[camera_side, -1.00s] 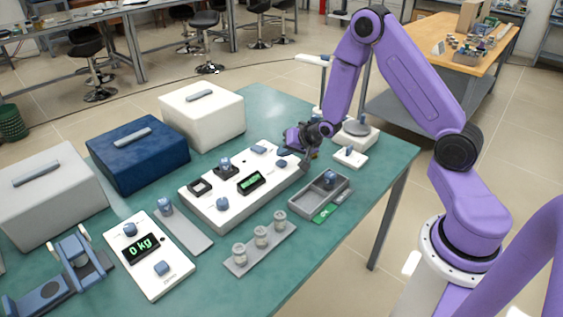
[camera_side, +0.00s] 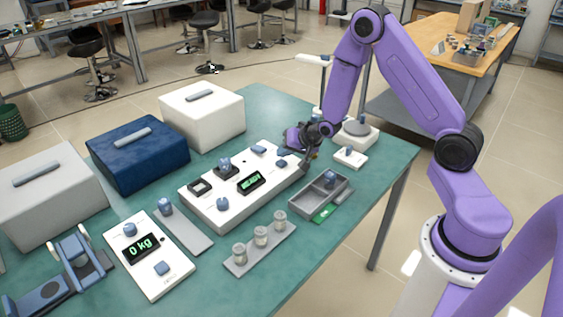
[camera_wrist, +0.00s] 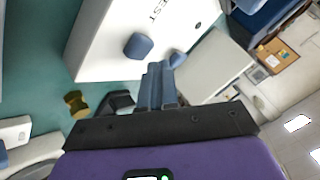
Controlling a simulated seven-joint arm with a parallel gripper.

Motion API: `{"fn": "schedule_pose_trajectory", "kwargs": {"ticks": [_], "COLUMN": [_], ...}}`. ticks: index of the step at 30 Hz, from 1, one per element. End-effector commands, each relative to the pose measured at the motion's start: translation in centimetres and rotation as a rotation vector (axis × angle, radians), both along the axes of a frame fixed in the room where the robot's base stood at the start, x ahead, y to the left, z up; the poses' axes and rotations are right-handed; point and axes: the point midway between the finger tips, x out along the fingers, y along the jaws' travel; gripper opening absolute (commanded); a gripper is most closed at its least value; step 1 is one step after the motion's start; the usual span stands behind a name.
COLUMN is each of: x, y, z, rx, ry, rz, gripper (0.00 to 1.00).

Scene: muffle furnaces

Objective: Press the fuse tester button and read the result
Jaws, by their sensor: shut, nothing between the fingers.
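A long white panel device (camera_side: 225,205), which I take to be the fuse tester, lies mid-table. It has a small green-lit display (camera_side: 250,182) with text too small to read, a knob and blue-grey buttons. My gripper (camera_side: 305,167) is at the panel's right end, shut and empty. In the wrist view the shut fingers (camera_wrist: 158,72) point toward the white panel (camera_wrist: 105,50), close to a rounded blue-grey button (camera_wrist: 138,46). Another blue-grey part (camera_wrist: 177,58) shows just beyond the fingertips. I cannot tell whether the fingers touch either one.
A grey two-compartment tray (camera_side: 305,201) and a rack with small jars (camera_side: 261,243) stand in front of the panel. A scale reading "0 kg" (camera_side: 150,262) is at left front. Blue (camera_side: 140,160) and white (camera_side: 205,120) furnace boxes stand behind. A small white button box (camera_side: 351,157) is right of my gripper.

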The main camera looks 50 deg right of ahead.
Motion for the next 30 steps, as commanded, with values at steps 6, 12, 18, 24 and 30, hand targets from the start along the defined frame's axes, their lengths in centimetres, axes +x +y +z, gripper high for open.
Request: {"fn": "schedule_pose_trajectory", "kwargs": {"ticks": [6, 12, 18, 24, 30], "x": [0.0, 0.0, -0.01, -0.02, 0.02], "y": [0.0, 0.0, 0.01, 0.03, 0.01], "z": [0.0, 0.0, -0.06, -0.65, -0.86], "rx": [0.0, 0.0, 0.0, 0.0, 0.0], "ry": [0.0, 0.0, 0.0, 0.001, -0.001], "rz": [0.0, 0.0, 0.0, 0.0, -0.001], "gripper": [0.0, 0.0, 0.0, 0.0, 0.0]}}
